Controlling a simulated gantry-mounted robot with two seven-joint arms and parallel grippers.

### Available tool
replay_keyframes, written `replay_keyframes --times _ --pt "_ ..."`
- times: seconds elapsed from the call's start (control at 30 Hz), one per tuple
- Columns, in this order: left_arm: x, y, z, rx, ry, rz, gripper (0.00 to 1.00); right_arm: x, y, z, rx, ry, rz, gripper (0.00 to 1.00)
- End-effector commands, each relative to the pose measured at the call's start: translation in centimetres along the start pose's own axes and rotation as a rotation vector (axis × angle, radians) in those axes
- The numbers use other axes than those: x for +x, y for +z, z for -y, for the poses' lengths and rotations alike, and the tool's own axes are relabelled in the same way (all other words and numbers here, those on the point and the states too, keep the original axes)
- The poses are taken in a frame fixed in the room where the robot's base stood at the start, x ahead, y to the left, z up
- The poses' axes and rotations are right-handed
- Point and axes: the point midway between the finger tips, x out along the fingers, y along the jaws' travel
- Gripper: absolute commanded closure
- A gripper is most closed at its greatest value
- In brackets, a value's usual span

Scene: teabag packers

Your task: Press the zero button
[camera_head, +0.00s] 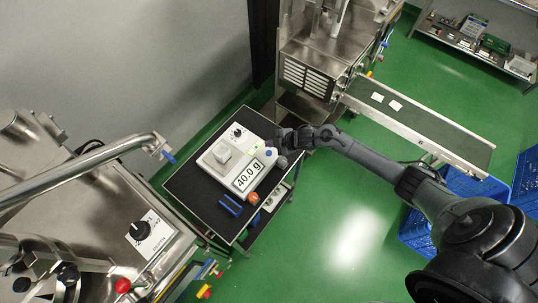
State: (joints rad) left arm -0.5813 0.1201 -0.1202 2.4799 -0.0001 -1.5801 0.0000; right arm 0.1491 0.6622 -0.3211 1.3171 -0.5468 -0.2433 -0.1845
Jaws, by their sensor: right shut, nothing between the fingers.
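A white scale (208,165) stands on the black cart top, its display (248,174) reading 40.0 g. A small pale block (222,152) sits on its weighing plate. My right gripper (275,149) is shut and empty, at the right edge of the scale just above the display. It covers part of the panel there. A small green spot (268,143) shows beside the fingers. I cannot make out a labelled zero button, nor whether the fingers touch the panel. My left gripper is not in view.
Blue sticks (230,205) and an orange-red part (253,198) lie on the cart top (195,195) in front of the scale. A steel machine with a conveyor (430,125) stands behind, another machine (100,210) at left. Blue crates (480,184) stand at right.

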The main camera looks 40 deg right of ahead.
Motion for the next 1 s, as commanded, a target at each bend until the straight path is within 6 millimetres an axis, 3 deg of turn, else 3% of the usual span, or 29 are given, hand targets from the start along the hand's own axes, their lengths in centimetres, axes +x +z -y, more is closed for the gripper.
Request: replay_keyframes --times 0.1,0.3,1.0 --pt "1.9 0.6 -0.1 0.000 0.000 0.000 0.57 1.5 1.1 1.1 0.000 0.000 0.000 1.00" --pt "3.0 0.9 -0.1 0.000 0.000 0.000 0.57 2.6 1.8 1.8 -0.001 0.000 0.000 1.00" --pt "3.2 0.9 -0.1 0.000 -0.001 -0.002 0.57 2.8 2.0 2.0 0.000 0.000 0.000 1.00"
